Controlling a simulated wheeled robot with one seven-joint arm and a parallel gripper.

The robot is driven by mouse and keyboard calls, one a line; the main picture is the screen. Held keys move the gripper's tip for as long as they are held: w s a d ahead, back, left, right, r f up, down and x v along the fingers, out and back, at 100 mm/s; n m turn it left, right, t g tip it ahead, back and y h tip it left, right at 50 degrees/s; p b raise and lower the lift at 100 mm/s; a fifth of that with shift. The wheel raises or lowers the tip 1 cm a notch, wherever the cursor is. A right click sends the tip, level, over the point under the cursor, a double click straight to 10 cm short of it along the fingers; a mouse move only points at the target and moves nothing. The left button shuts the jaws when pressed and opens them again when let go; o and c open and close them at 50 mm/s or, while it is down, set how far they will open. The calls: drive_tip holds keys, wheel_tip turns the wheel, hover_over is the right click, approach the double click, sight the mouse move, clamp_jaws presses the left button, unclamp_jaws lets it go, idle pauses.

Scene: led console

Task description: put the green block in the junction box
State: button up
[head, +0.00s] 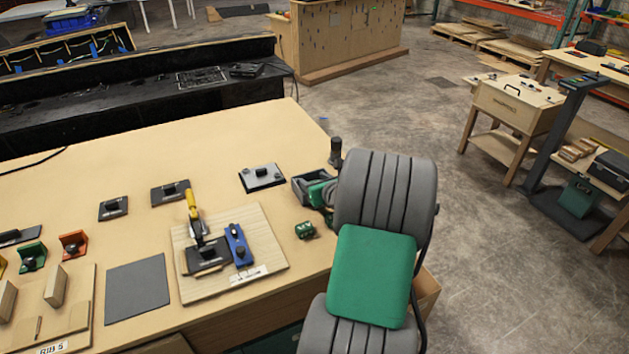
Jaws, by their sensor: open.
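A small green block (306,229) with dark markings lies on the tan tabletop, near its right edge. Just behind it stands a dark grey open-topped box (300,190), which looks like the junction box. A green and grey part shows at the box's right side; I cannot tell whether it is inside the box or in front of it. My arm's large grey links with a green cover fill the right of centre and hide what lies behind them. My gripper's fingers cannot be made out in the head view.
A wooden board (270,220) left of the block holds a yellow-handled clamp (194,212) and a blue fixture (238,245). A grey mat (137,289) lies farther left. A black-based switch plate (262,177) sits behind the board. A dark post (336,150) stands by the table's right edge.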

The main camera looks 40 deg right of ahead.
drive_tip(key=shift+a+f, duration=0.2)
drive_tip(key=shift+r+p, duration=0.35)
drive_tip(key=shift+r, duration=0.2)
drive_tip(key=b+v, duration=0.1)
drive_tip(key=v, duration=1.1)
drive_tip(key=shift+d+r, duration=0.1)
drive_tip(key=shift+r, duration=0.05)
